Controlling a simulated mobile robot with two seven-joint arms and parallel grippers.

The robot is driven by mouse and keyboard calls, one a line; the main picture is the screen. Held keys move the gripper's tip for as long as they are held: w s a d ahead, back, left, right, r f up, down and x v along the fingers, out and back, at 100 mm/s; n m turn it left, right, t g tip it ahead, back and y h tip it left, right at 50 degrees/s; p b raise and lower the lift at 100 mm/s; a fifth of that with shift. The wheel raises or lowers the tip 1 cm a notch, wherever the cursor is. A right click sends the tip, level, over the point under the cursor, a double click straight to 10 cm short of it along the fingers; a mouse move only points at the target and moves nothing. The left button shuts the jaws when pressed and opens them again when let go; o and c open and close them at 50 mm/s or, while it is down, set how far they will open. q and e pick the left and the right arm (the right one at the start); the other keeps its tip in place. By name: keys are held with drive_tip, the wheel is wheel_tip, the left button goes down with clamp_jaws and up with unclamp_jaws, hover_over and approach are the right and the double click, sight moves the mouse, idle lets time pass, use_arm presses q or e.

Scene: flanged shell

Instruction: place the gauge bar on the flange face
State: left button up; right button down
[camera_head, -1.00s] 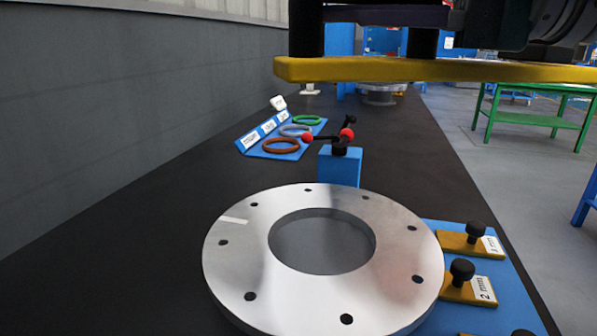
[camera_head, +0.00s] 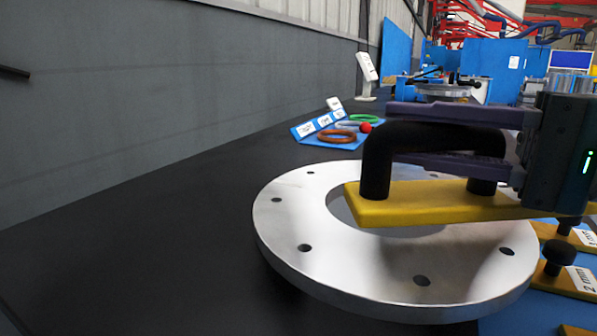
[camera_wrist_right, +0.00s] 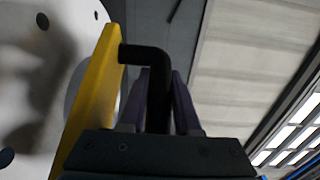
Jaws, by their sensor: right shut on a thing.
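The gauge bar (camera_head: 420,206) is a flat yellow bar with a black bridge handle (camera_head: 378,165). My right gripper (camera_head: 410,136) is shut on that handle, its purple fingers above and below the grip. The bar lies across the view over the flange face (camera_head: 320,255), a pale metal ring with bolt holes, and partly covers its central opening. A shadow falls on the ring's right part, and the bar looks a little above the face; contact cannot be made out. The right wrist view shows the bar (camera_wrist_right: 92,100) beside the flange (camera_wrist_right: 35,70). My left gripper is not in view.
Yellow blocks with black knobs (camera_head: 558,256) and labels sit on a blue board at the right. Coloured rings (camera_head: 337,136) lie on a blue board behind the flange. A grey wall (camera_head: 150,130) runs along the left; the dark bench top (camera_head: 160,250) there is clear.

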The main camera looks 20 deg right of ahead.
drive_tip(key=shift+f+b, duration=0.35)
drive_tip(key=shift+f, duration=0.9)
drive_tip(key=shift+f, duration=0.2)
drive_tip(key=c, duration=0.6)
unclamp_jaws()
